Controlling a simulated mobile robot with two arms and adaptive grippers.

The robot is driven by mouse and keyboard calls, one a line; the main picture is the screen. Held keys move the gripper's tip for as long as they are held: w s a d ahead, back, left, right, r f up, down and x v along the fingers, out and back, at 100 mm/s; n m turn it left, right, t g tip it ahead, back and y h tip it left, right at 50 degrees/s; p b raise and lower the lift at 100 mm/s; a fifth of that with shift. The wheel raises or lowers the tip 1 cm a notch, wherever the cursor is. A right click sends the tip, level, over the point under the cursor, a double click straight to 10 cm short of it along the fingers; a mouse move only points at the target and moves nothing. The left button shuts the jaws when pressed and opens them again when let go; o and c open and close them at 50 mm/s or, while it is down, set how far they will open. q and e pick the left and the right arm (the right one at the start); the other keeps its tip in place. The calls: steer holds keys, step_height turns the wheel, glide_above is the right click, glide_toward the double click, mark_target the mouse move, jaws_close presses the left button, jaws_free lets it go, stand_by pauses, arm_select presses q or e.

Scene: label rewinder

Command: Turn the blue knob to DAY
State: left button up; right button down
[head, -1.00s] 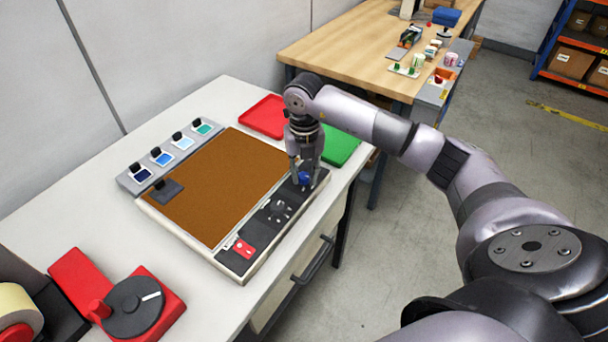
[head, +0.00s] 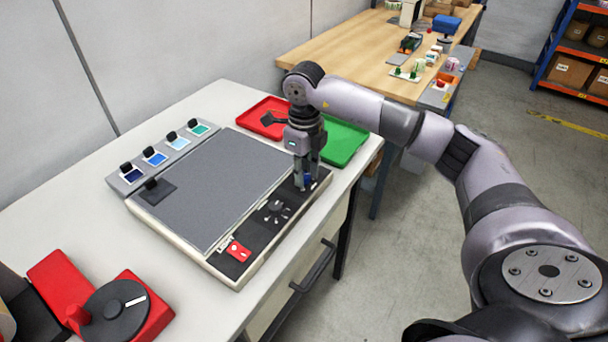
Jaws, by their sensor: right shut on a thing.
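The blue knob (head: 308,180) sits on the dark control strip at the far right end of the light box, mostly hidden by the fingers. My right gripper (head: 306,182) points down over it and is shut on it. The label at the knob is too small and too covered to read. The large panel (head: 215,185) beside the strip is grey. My left gripper is not in view.
A black knob (head: 275,207) and a red switch (head: 238,251) share the strip. Red (head: 262,118) and green (head: 342,143) trays lie behind the gripper. A red rewinder with a dark disc (head: 115,308) stands front left. Bare white table lies between.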

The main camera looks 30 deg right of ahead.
steer(key=shift+n, duration=0.4)
steer(key=c, duration=1.3)
jaws_free()
steer(key=shift+c, duration=0.2)
step_height(320, 180, up, 12)
